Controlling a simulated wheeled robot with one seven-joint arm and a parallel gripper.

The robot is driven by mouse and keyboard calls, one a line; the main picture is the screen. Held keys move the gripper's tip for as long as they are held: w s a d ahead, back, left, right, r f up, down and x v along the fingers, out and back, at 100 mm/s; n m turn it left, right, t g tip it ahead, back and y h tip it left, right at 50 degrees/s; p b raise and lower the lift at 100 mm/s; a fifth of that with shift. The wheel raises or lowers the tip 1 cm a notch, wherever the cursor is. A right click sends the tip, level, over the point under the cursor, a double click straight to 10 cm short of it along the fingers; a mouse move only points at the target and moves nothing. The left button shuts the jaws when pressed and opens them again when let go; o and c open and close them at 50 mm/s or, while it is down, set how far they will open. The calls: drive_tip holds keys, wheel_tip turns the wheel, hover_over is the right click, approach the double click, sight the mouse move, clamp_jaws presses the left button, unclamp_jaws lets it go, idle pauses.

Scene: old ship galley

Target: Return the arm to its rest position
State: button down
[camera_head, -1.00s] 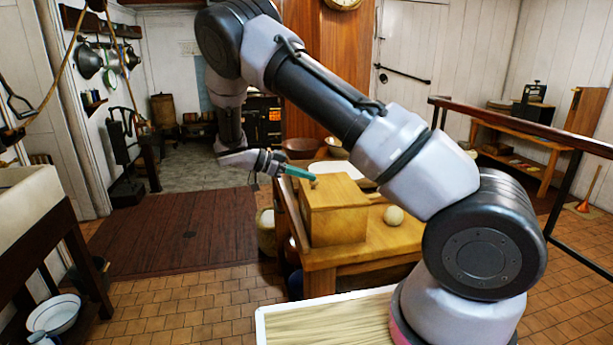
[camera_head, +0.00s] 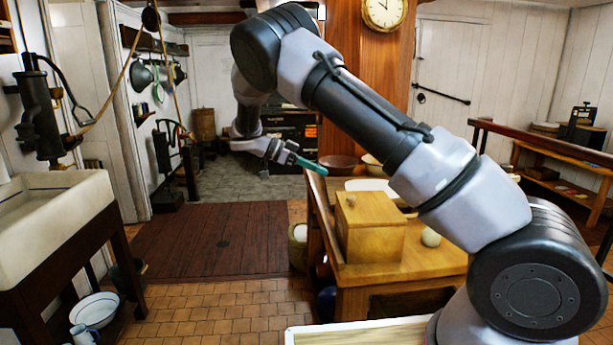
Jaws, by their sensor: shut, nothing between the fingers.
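My arm (camera_head: 370,115) rises from its base at the lower right, bends at an elbow at the top middle and hangs down to the wrist. My gripper (camera_head: 312,165) is at the end of it, with teal fingers pointing right. The fingers are shut and hold nothing. In the picture they appear above and to the left of a wooden box (camera_head: 371,240) on the table, apart from its lid.
The wooden table (camera_head: 398,277) carries the box, a pale ball (camera_head: 431,237), a white tray (camera_head: 372,185) and bowls (camera_head: 338,163). A sink (camera_head: 45,225) stands left, a dark rail (camera_head: 545,138) right. The plank floor (camera_head: 210,240) between is clear.

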drive_tip(key=s+d+r+n+y, duration=0.6)
drive_tip(key=s+d+r+y, duration=0.4)
drive_tip(key=d+r, duration=0.2)
drive_tip(key=s+d+r+n+t+y, duration=0.1)
drive_tip(key=s+r+n+t, duration=0.3)
drive_tip(key=s, duration=0.5)
drive_tip(key=s+d+r+n+t+y, duration=0.1)
drive_tip(key=s+r+n+t+y, duration=0.2)
drive_tip(key=s, duration=0.7)
drive_tip(key=shift+r+n+t+y, duration=0.4)
drive_tip(key=shift+r+n, duration=0.1)
drive_tip(key=shift+r, duration=0.2)
